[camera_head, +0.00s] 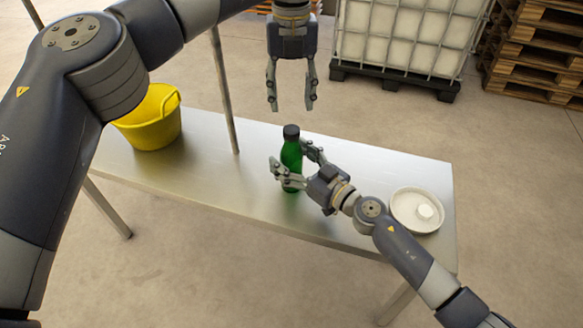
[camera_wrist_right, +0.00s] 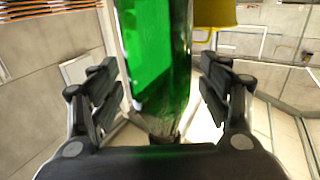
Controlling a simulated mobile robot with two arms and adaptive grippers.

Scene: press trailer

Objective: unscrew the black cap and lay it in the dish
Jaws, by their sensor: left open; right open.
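A green bottle (camera_head: 291,165) stands upright on the metal table (camera_head: 215,178), with the black cap (camera_head: 291,131) on its top. My right gripper (camera_head: 294,166) is open, with its fingers on either side of the bottle's body. In the right wrist view the green bottle (camera_wrist_right: 157,60) stands between the open fingers, with gaps on both sides. My left gripper (camera_head: 291,106) is open and empty, pointing down above and behind the cap.
A yellow bucket (camera_head: 150,124) stands at the left end of the table. A thin upright post (camera_head: 224,90) rises at the table's back edge. A caged white tank (camera_head: 405,38) and stacked pallets (camera_head: 535,45) stand on the floor behind. The tabletop between bucket and bottle is clear.

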